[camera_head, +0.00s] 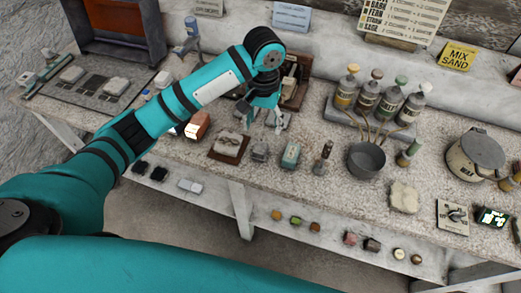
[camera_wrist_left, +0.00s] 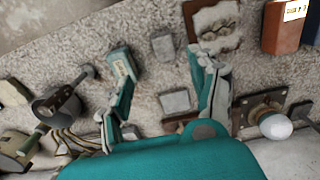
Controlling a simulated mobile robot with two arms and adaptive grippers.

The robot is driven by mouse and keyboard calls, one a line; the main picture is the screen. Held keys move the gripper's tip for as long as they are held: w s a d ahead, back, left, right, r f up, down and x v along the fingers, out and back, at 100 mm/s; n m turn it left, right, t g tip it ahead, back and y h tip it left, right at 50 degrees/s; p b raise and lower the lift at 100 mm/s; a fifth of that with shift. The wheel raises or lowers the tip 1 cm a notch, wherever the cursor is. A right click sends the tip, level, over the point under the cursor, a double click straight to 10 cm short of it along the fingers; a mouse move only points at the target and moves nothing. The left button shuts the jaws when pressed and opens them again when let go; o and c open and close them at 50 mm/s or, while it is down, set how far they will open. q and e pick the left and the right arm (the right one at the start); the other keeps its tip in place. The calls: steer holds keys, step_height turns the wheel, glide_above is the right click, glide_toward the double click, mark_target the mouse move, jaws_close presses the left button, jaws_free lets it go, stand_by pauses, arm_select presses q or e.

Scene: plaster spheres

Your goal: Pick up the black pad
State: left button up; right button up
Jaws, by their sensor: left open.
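Two small black blocks, one (camera_head: 140,167) and another (camera_head: 158,173), lie on the low ledge under the bench at the left in the head view. Dark flat squares (camera_head: 96,84) also lie on the grey tray at the bench's left end. I cannot tell which of these is the black pad. My left gripper (camera_head: 265,122) is open and empty above the bench, well to the right of them. In the left wrist view its spread fingers (camera_wrist_left: 163,72) point down at the bench, with a grey block (camera_wrist_left: 175,102) between them. My right gripper is out of view.
Under the gripper stand a stone piece on a brown board (camera_head: 229,145), a grey block (camera_head: 260,151) and a teal box (camera_head: 291,155). Bottles (camera_head: 366,98), a grey bowl (camera_head: 366,160) and a pot (camera_head: 475,155) stand to the right. White blocks (camera_head: 190,186) share the low ledge.

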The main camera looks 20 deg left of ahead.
arm_select(q)
glide_above(260, 147)
steer(key=f, duration=0.6)
steer(key=shift+d+f+p, duration=0.2)
steer(key=shift+d+p, duration=0.2)
steer(key=f, duration=0.1)
steer(key=f+p, duration=0.1)
steer(key=f, duration=0.2)
steer(key=shift+a+f, duration=0.4)
steer(key=shift+f, duration=0.25)
steer(key=c, duration=1.1)
steer(key=shift+r, duration=0.1)
steer(key=shift+r, duration=0.6)
step_height(260, 147, up, 2)
steer(key=shift+d+r+b, duration=0.1)
steer(key=shift+b, duration=0.35)
steer(key=s+d, duration=0.2)
steer(key=s, duration=0.2)
steer(key=s+d+r+b, duration=0.1)
steer(key=s+d, duration=0.2)
steer(key=s, duration=0.2)
steer(key=s+d+b, duration=0.1)
steer(key=s+d, duration=0.1)
steer(key=s, duration=0.3)
steer(key=shift+d+r, duration=0.25)
